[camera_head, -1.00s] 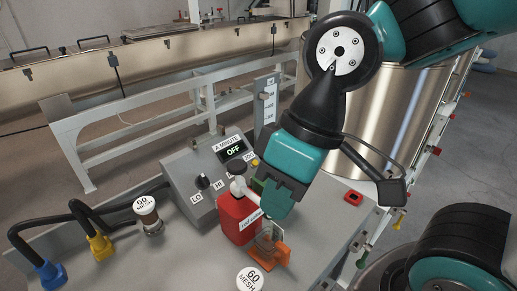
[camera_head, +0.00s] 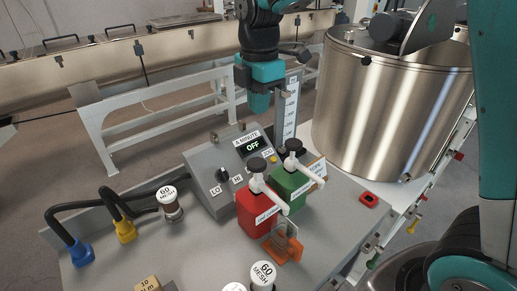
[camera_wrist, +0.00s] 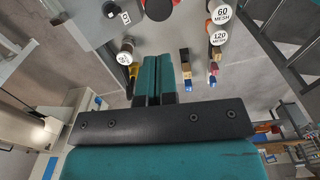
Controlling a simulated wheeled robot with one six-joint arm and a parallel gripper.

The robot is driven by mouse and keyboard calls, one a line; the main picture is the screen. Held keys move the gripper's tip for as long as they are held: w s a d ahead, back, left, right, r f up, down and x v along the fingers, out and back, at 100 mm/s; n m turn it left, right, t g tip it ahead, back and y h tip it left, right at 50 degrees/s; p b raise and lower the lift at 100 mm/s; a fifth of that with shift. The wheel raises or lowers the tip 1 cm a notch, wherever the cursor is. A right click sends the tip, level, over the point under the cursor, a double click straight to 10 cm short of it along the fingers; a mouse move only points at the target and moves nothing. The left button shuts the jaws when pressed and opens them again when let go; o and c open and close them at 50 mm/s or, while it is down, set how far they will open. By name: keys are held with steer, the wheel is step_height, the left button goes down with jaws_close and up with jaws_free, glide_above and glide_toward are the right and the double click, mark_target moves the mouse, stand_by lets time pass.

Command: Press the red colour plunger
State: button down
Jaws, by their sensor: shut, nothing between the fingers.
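The red colour bottle (camera_head: 257,217) stands upright on the grey bench top in the head view. Its pump plunger has a dark round cap (camera_head: 257,165) and a white stem and spout (camera_head: 268,193). A green bottle (camera_head: 291,187) with a similar pump stands just right of it. My gripper (camera_head: 258,112) is shut and empty, pointing down, above and behind the red plunger and apart from it. In the wrist view its teal fingers (camera_wrist: 158,62) are pressed together.
A control box with an OFF display (camera_head: 252,147) and knob (camera_head: 222,174) stands behind-left of the bottles. An orange holder (camera_head: 284,244) is in front. Mesh-labelled jars (camera_head: 168,202) stand around. A large steel tank (camera_head: 385,115) is at the right.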

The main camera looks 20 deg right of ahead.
mark_target(259, 162)
steer(key=shift+w+n, duration=0.3)
steer(key=shift+w, duration=0.05)
step_height(259, 162, down, 14)
steer(key=p, duration=0.3)
steer(key=shift+p, duration=0.4)
steer(key=shift+f, duration=0.1)
step_height(259, 162, down, 5)
steer(key=b, duration=0.3)
steer(key=shift+s+r, duration=0.1)
steer(key=shift+r, duration=0.15)
